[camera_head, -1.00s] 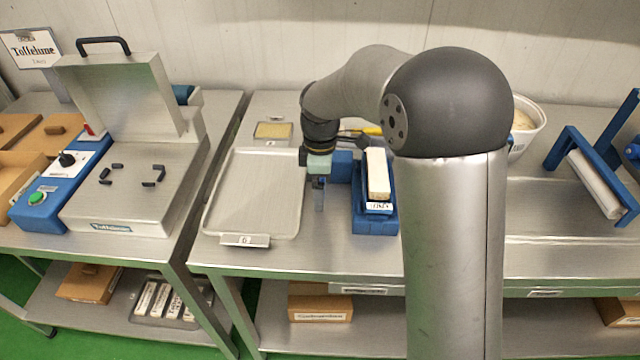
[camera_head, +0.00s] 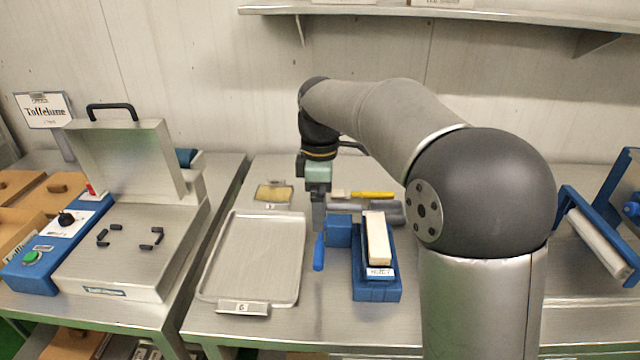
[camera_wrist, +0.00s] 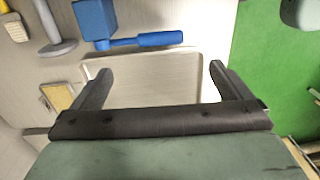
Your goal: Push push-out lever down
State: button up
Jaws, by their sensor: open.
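The push-out lever (camera_head: 319,252) is a blue rounded handle on the left side of a blue block (camera_head: 339,231), beside the blue push-out stand (camera_head: 376,290). A cream bar lies on the stand's top, above a white label. In the wrist view the lever (camera_wrist: 160,39) lies level, reaching right from its block (camera_wrist: 95,18). My gripper (camera_head: 318,226) points down just above and behind the lever in the head view. Its two dark fingers (camera_wrist: 158,76) are wide apart in the wrist view, with nothing between them. I cannot tell whether a finger touches the lever.
A steel tray (camera_head: 254,262) labelled 6 lies left of the lever. A small yellowish plate (camera_head: 273,193) and a yellow-handled tool (camera_head: 371,195) lie behind. The machine with a raised lid (camera_head: 120,250) stands on the left table. Bare tabletop shows in front of the lever.

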notch_tip(320, 180, up, 4)
jog(key=shift+w+r, duration=0.1)
dwell(0.4)
jog(key=s+d+f+m, duration=0.4)
jog(key=s+m, duration=0.1)
jog(key=s, duration=0.4)
jog(key=s+d+f+m, duration=0.5)
jog(key=s+m, duration=0.1)
jog(key=s, duration=0.2)
jog(key=s+d+f+m+t, duration=0.1)
jog(key=s+d+f+m, duration=0.4)
jog(key=s, duration=0.4)
jog(key=shift+s+f+m, duration=0.2)
jog(key=shift+s+m, duration=0.15)
jog(key=shift+m, duration=0.25)
